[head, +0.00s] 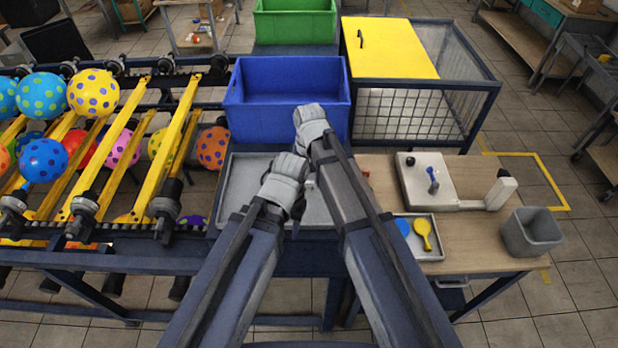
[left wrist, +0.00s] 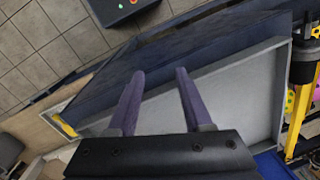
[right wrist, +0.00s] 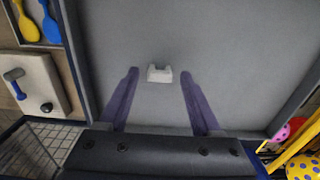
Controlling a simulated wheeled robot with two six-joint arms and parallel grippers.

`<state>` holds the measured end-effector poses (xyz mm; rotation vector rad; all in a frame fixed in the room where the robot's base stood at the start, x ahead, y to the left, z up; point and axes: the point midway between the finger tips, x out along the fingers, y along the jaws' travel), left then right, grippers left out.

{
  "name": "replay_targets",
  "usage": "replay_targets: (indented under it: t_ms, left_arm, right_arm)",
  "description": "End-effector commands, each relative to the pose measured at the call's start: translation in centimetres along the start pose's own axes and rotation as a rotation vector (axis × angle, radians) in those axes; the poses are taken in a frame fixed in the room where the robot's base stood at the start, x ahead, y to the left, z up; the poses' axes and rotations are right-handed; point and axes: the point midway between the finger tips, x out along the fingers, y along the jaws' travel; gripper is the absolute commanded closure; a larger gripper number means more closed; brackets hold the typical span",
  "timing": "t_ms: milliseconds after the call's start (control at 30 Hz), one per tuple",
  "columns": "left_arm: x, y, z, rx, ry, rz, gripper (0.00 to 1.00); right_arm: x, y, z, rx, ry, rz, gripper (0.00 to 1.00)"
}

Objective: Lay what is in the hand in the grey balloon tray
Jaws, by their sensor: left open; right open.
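The grey balloon tray (head: 236,185) lies in front of the blue bin, partly hidden by my arms. Its floor also shows in the left wrist view (left wrist: 225,110) and the right wrist view (right wrist: 230,40). My right gripper (right wrist: 158,71) is open over the tray. A small white piece (right wrist: 158,75) appears between its fingertips, with gaps to both fingers; it seems to rest on the tray floor. My left gripper (left wrist: 161,73) is open and empty above the tray near its dark side wall. In the head view both sets of fingers are largely hidden by my arms.
A blue bin (head: 285,115) stands behind the tray. A rack with several dotted balloons (head: 93,92) is at left.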

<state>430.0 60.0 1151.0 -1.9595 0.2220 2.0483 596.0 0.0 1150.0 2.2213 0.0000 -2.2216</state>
Motion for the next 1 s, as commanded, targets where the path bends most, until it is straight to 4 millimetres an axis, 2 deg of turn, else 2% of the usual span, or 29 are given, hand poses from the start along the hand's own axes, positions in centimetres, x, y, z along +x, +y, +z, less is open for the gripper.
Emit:
replay_targets:
  t_ms: [33,433,600,1000]
  left_arm:
    - [-1.1,-0.1,0.1,0.001,0.000,0.000,0.50]
    - [-6.0,-0.5,0.4,-0.012,-0.002,0.002,0.50]
    - [-6.5,-0.6,0.4,-0.018,-0.003,0.002,0.50]
    - [-5.8,-0.5,0.4,-0.018,-0.002,0.002,0.50]
  right_arm:
    - [-1.1,0.0,0.0,0.000,0.000,0.000,0.34]
    - [-6.1,0.0,0.0,0.000,0.000,0.000,0.34]
    - [-6.5,0.0,0.0,0.000,0.000,0.000,0.34]
    - [-5.8,0.1,0.3,-0.005,-0.001,0.002,0.34]
